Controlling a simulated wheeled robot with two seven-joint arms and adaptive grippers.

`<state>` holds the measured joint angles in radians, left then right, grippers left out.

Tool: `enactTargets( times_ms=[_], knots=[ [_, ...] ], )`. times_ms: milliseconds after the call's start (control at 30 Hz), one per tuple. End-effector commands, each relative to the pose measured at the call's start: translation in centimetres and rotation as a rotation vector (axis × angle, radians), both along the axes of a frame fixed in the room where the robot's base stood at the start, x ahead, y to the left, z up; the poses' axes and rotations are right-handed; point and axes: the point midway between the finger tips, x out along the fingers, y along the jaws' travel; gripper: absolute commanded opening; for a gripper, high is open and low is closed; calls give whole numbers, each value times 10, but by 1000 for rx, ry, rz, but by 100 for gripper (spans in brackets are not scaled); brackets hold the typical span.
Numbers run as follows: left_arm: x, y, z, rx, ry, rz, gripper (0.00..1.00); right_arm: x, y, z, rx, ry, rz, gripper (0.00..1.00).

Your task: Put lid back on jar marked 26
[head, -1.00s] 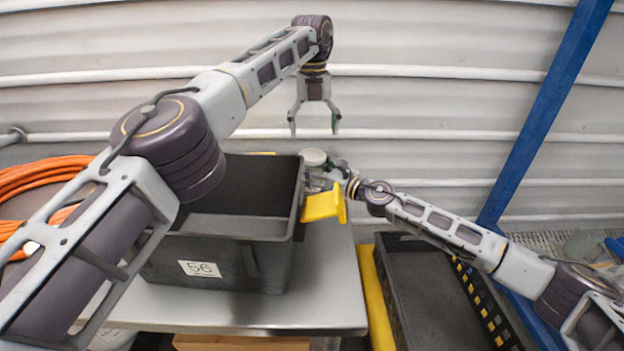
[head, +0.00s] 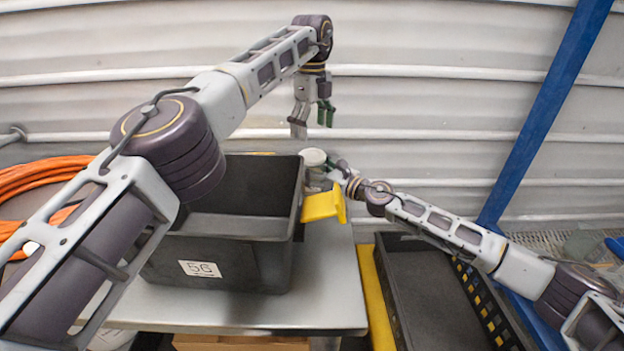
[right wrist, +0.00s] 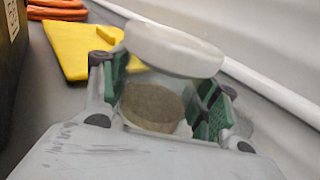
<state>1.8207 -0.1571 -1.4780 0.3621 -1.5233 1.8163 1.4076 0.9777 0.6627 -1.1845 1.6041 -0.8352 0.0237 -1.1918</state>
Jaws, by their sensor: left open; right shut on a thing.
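A clear jar (right wrist: 152,104) with brown contents stands between the green-padded fingers of my right gripper (right wrist: 160,100) in the right wrist view. My right gripper is shut on this jar. A round white lid (right wrist: 173,50) shows at the jar's top; I cannot tell whether it is seated. The lid also shows in the head view (head: 314,157), just right of the dark bin's back corner. The number 26 is not visible on the jar. My left gripper (head: 313,117) is open and empty, above the lid, against the wall.
A dark bin (head: 265,260) labelled 56 stands on the grey table (head: 335,290). A yellow scoop-like piece (head: 323,205) is at its right side. A black crate (head: 440,310) is to the right of the table. Orange cable (head: 40,175) is coiled at left.

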Motion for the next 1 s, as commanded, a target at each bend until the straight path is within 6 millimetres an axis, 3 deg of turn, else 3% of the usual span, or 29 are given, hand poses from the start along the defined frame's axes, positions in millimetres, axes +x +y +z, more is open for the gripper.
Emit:
enactTargets(
  times_ms=[1000],
  knots=[
    [0,2,0,8,3,810,86,0,0,0,0,0,0,0]
  ],
)
